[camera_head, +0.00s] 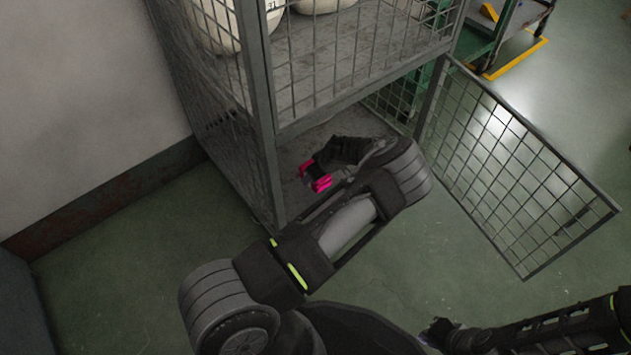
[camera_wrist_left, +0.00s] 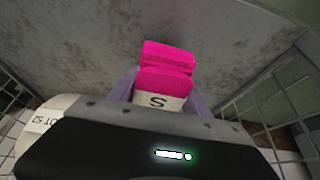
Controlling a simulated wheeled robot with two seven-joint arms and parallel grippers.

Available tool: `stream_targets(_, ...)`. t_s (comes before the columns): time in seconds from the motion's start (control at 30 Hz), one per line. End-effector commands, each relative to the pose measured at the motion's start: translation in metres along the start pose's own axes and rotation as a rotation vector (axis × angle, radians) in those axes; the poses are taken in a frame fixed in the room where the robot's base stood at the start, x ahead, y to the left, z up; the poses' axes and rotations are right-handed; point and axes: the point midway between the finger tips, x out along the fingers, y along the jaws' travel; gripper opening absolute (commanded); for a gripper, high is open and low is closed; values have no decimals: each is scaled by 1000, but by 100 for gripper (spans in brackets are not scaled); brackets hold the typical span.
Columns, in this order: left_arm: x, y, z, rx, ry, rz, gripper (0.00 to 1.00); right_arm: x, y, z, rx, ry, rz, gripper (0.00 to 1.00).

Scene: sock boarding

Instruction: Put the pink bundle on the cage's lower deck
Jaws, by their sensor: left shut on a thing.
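The pink bundle (camera_head: 319,184) is just inside the lower opening of the wire cage, low over the lower deck (camera_head: 296,158). My left gripper (camera_head: 312,172) is shut on the bundle, and my left arm hides part of it. In the left wrist view the bundle (camera_wrist_left: 165,82) has a white band marked S and sits between the fingers (camera_wrist_left: 160,94). I cannot tell whether it touches the deck. My right gripper (camera_head: 436,333) is at the bottom right, outside the cage, and its jaws are too dark to read.
The cage door (camera_head: 515,170) stands swung open to the right. The upper deck (camera_head: 335,55) holds white rounded containers (camera_head: 232,22). The cage's front post (camera_head: 264,130) is close to the left of my left gripper. Around the bundle, the visible lower deck is bare.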

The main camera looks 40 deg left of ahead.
Motion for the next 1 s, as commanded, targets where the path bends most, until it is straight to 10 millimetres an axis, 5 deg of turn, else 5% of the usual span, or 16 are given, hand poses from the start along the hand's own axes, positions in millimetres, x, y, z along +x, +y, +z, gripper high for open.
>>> stream_targets(0.23, 1, 0, 0, 0, 0, 0, 12, 0, 0, 0, 0, 1, 0, 0)
stream_targets(0.5, 32, 0, 16, 0, 0, -1, 12, 16, 5, -1, 0, 7, 0, 0)
stream_targets(0.9, 36, 0, 17, -1, 0, 0, 12, 18, 5, -2, 0, 9, 0, 0)
stream_targets(0.93, 36, 0, 18, -1, -1, 0, 57, 18, 5, -2, 1, 10, 0, 0)
stream_targets(1.0, 35, 0, 17, -1, -1, 0, 63, 17, 5, -2, 0, 10, 0, 0)
